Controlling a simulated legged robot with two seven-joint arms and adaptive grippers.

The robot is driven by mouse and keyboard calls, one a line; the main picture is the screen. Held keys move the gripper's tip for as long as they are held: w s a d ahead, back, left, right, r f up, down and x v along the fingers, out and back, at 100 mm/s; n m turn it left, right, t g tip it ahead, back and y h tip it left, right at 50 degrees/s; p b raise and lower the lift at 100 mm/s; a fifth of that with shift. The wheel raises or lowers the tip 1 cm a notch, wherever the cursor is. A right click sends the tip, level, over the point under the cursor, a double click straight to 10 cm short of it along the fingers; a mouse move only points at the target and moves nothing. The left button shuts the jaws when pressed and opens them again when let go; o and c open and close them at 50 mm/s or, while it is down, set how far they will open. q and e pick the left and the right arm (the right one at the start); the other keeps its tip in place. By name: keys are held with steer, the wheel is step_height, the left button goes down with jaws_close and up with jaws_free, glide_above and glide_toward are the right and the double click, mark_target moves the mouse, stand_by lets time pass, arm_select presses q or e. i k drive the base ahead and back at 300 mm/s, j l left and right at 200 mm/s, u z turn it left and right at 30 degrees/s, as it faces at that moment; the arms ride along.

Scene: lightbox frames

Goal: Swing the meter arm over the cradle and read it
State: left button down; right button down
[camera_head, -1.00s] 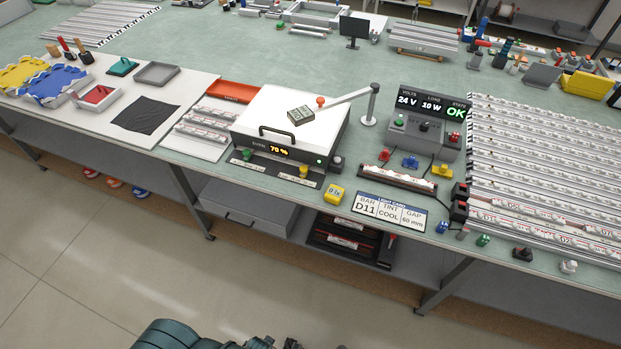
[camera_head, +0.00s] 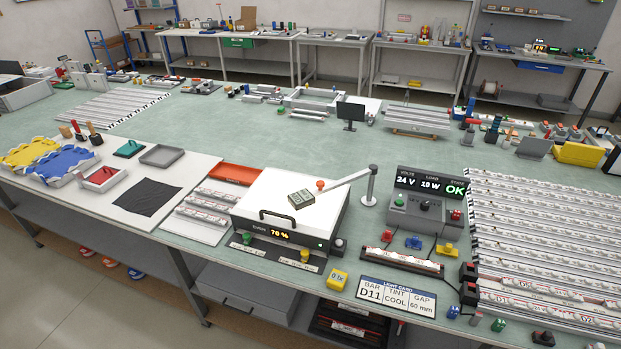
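The meter arm (camera_head: 345,180) is a light bar on a grey post (camera_head: 370,187), with a red knob (camera_head: 320,185) along it. At its left end a small dark meter head (camera_head: 301,198) sits over the white top of the burn box (camera_head: 290,205), whose display reads 70 %. The cradle cannot be named for certain; a dark holder with a light bar (camera_head: 402,260) lies on the bench right of the box. A yellow block (camera_head: 337,279) marked 0 lx stands in front of it. Neither of my grippers is in view.
A power unit (camera_head: 425,205) shows 24 V, 10 W and OK. A light card (camera_head: 396,296) reads D11, COOL, 60 mm. Racked bars (camera_head: 545,240) fill the right side. A black cloth (camera_head: 147,200) lies left.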

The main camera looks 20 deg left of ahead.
mark_target(299, 200)
steer(key=i+j, duration=0.15)
steer(key=j, duration=0.2)
steer(key=i+j, duration=0.1)
steer(key=j, duration=0.3)
steer(key=i+j, duration=0.15)
steer(key=j, duration=0.2)
steer(key=i+j, duration=0.1)
steer(key=j, duration=0.25)
steer(key=i+z, duration=0.05)
